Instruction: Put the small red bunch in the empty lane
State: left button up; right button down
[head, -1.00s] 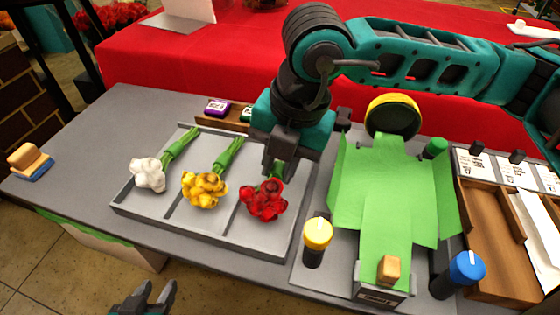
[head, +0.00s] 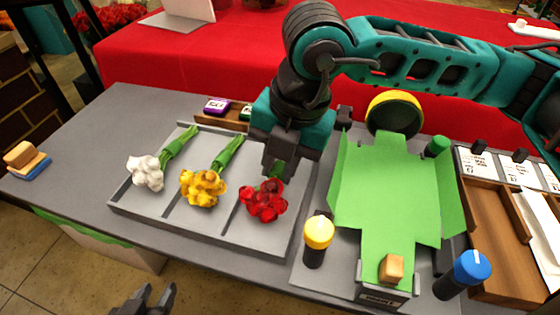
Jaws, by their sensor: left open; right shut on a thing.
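The small red bunch (head: 263,202) has its flower heads toward the front, over the right lane of the grey lane tray (head: 222,233). My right gripper (head: 279,166) is shut on its green stems, which it mostly hides. I cannot tell whether the bunch touches the lane floor. A white bunch (head: 146,173) lies in the left lane and a yellow bunch (head: 203,187) in the middle lane. My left gripper (head: 147,298) is open and empty at the bottom edge, in front of the table.
Right of the tray is a green wrapping sheet (head: 390,195) with a wooden block (head: 391,268). A yellow-capped bottle (head: 318,240) and a blue-capped bottle (head: 463,274) stand near it. A sponge stack (head: 27,160) sits at the far left.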

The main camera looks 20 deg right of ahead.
jog(key=c, duration=0.5)
grip_release()
jog(key=shift+r, duration=0.1)
jog(key=shift+r+p, duration=2)
jog(key=shift+r, duration=1.45)
